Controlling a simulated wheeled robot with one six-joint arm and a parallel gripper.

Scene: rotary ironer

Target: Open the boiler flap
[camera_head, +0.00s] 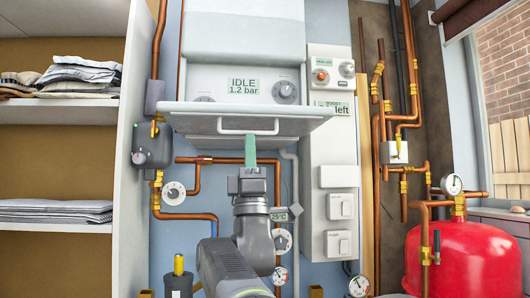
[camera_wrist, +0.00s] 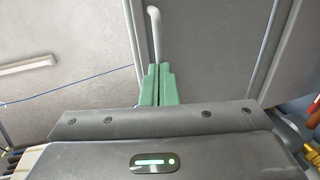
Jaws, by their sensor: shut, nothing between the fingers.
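The boiler flap (camera_head: 185,121) is a wide pale panel under the boiler's white casing (camera_head: 245,35). It sticks out towards me, folded down, and the control panel (camera_head: 215,75) with a display reading "IDLE 1.2 bar" and a knob (camera_head: 286,90) shows above it. A white bar handle (camera_head: 233,131) runs along the flap's face; it also shows in the wrist view (camera_wrist: 154,30). My gripper (camera_head: 250,149) has green fingers, shut and empty, pointing up just below the handle. In the wrist view the fingertips (camera_wrist: 157,72) are by the handle's end; I cannot tell whether they touch.
Copper pipes and gauges (camera_head: 174,193) run below the flap. A white control box (camera_head: 332,165) is close on the right. A red tank (camera_head: 470,255) stands at the far right.

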